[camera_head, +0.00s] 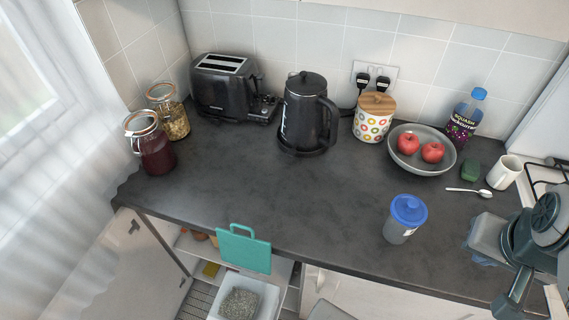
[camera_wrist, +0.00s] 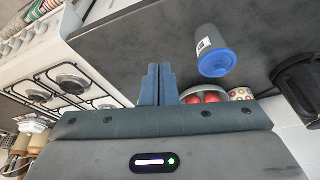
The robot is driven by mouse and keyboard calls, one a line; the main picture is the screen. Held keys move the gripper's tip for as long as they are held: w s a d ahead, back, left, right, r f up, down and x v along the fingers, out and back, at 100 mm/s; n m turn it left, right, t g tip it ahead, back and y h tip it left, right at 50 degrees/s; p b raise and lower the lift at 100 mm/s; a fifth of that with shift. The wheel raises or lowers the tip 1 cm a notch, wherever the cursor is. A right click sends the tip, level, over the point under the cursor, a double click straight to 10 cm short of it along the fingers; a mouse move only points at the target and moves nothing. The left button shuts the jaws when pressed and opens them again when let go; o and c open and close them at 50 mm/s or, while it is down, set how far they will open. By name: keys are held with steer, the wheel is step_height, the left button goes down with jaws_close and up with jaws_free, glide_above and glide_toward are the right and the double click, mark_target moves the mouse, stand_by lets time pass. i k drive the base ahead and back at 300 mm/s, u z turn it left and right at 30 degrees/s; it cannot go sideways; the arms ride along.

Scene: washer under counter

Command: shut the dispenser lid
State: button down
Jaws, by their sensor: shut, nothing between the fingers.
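A teal lid (camera_head: 243,248) with a handle slot stands upright in front of the counter's front edge in the head view. Below it is an open white container (camera_head: 217,309) with grey granular contents, which I take to be the dispenser. The lid is raised and does not cover the container; its hinge cannot be made out. My gripper (camera_wrist: 158,70) is shut and empty, its two fingers together in the wrist view. In the head view my arm is at the far right, over the counter and well away from the lid. The wrist view does not show the lid.
A blue-lidded cup (camera_head: 404,220) stands on the counter (camera_head: 300,205) between my arm and the lid; it also shows in the wrist view (camera_wrist: 213,50). A fruit bowl (camera_head: 450,165), mug (camera_head: 504,172) and hob (camera_wrist: 75,85) are nearby. The counter's middle is clear. An open cabinet door (camera_head: 135,262) stands left.

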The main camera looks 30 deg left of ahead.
mark_target(250, 254)
steer(key=u, duration=0.35)
steer(key=k, duration=0.2)
steer(key=u, duration=1.7)
steer(key=k, duration=0.5)
steer(key=u, duration=0.75)
steer(key=i, duration=0.65)
steer(key=z, duration=0.75)
